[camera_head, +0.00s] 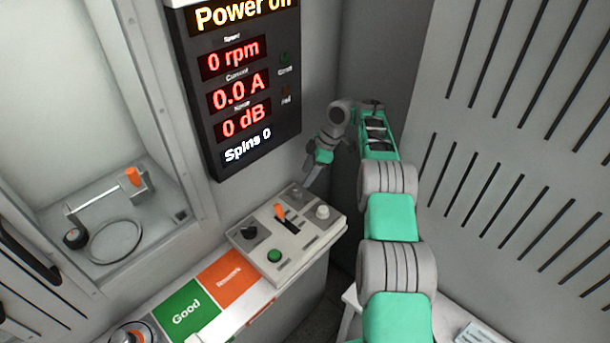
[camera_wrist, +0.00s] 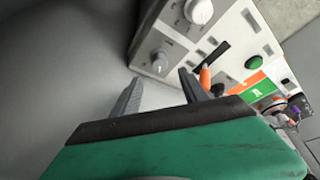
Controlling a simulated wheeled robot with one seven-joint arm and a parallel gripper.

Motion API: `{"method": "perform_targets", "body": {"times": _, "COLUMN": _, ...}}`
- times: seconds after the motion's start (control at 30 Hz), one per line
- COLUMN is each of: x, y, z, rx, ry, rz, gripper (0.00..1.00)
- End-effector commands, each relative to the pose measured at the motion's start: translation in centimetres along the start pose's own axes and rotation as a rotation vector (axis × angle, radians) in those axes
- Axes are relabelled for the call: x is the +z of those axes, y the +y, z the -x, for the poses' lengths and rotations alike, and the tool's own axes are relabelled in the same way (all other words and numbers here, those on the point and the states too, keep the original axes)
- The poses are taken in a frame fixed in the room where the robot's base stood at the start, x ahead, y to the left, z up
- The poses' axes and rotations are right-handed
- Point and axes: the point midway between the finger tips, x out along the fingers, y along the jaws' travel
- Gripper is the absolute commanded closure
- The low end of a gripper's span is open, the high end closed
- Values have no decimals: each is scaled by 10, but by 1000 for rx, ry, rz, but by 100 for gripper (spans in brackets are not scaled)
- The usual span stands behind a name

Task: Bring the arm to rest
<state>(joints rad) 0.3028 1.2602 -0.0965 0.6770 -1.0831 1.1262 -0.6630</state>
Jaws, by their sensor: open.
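My arm (camera_head: 390,215) reaches up from the lower right and bends over at the top towards the control box. My gripper (camera_head: 311,176) hangs just above and behind the far right corner of the control box (camera_head: 310,237). In the wrist view my gripper (camera_wrist: 160,78) shows two grey fingers standing apart with nothing between them. I cannot tell whether the fingertips touch anything.
The display (camera_head: 237,90) reads "Power off", 0 rpm, 0.0 A, 0 dB and Spins 0. Green "Good" (camera_head: 187,311) and orange "Rework" (camera_head: 232,279) areas lie beside the box. A fixture (camera_head: 110,205) stands in the left recess. A slotted wall (camera_head: 510,150) rises right of my arm.

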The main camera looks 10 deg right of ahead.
Motion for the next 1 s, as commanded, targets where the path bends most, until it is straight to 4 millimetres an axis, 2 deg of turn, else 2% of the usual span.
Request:
{"method": "perform_targets", "body": {"times": 0.33, "x": -3, "y": 0, "z": 4, "rx": 5, "ry": -1, "rz": -9, "gripper": 48}}
{"method": "perform_targets", "body": {"times": 0.43, "x": -20, "y": 0, "z": 26, "rx": 24, "ry": -6, "rz": -63, "gripper": 48}}
{"method": "perform_targets", "body": {"times": 0.57, "x": -54, "y": -13, "z": 71, "rx": 67, "ry": -16, "rz": -212, "gripper": 48}}
{"method": "perform_targets", "body": {"times": 0.67, "x": -79, "y": -35, "z": 105, "rx": 104, "ry": -25, "rz": -345, "gripper": 48}}
{"method": "perform_targets", "body": {"times": 0.77, "x": -99, "y": -68, "z": 137, "rx": 152, "ry": -34, "rz": -488, "gripper": 48}}
{"method": "perform_targets", "body": {"times": 0.9, "x": -114, "y": -128, "z": 169, "rx": 223, "ry": -42, "rz": -684, "gripper": 48}}
{"method": "perform_targets", "body": {"times": 0.97, "x": -114, "y": -157, "z": 179, "rx": 257, "ry": -43, "rz": -767, "gripper": 48}}
{"method": "perform_targets", "body": {"times": 1.0, "x": -113, "y": -177, "z": 183, "rx": 280, "ry": -44, "rz": -821, "gripper": 48}}
